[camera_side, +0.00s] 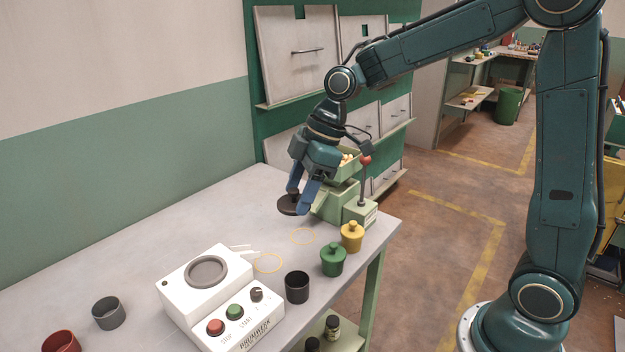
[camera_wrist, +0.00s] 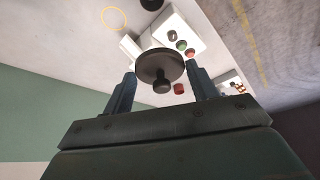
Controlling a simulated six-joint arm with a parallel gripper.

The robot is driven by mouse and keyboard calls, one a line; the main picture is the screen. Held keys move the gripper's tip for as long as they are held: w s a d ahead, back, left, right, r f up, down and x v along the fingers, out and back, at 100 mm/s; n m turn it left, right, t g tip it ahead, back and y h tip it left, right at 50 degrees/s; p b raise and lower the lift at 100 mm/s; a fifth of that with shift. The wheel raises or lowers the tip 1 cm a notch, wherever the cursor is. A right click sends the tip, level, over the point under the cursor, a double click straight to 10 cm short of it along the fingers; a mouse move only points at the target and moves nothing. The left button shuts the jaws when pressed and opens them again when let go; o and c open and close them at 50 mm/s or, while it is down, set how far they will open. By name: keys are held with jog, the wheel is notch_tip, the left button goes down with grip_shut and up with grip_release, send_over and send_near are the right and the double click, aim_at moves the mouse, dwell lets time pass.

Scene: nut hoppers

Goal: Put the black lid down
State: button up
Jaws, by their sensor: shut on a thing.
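The black lid (camera_side: 288,205) is a dark round disc, held between the fingers of my gripper (camera_side: 299,199) at the far part of the table, just left of the green hopper. In the wrist view the lid (camera_wrist: 157,62) is seen with its knob between the two fingers of my gripper (camera_wrist: 161,74). The side view does not clearly show whether the lid touches the table. An open black pot (camera_side: 297,288) stands nearer the front, right of the white machine. Thin yellow rings (camera_side: 302,245) (camera_side: 268,271) mark the tabletop between the lid and the machine.
The green hopper (camera_side: 332,206) and a red-knobbed lever (camera_side: 365,160) stand close right of my gripper. Lidded yellow (camera_side: 351,238) and green (camera_side: 333,261) pots line the right edge. The white machine (camera_side: 180,287), grey pot (camera_side: 109,313) and red pot (camera_side: 61,343) are nearer. The table's left is clear.

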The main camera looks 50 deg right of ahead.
jog(key=shift+w, duration=0.1)
jog(key=w+d+f, duration=0.6)
jog(key=w+f, duration=0.3)
jog(key=w, duration=0.1)
jog(key=shift+w+d+f, duration=0.15)
jog(key=shift+d+f, duration=0.1)
jog(key=shift+f, duration=0.15)
jog(key=shift+f, duration=0.1)
notch_tip(320, 180, down, 14)
jog(key=shift+r, duration=0.2)
dwell(0.3)
jog(key=shift+w+a, duration=0.3)
jog(key=shift+a, duration=0.2)
jog(key=w+a, duration=0.1)
jog(key=a, duration=0.1)
jog(key=shift+w+a, duration=0.3)
jog(key=shift+w, duration=0.1)
jog(key=shift+s+d+f, duration=0.1)
jog(key=shift+d+f, duration=0.05)
jog(key=shift+f, duration=0.45)
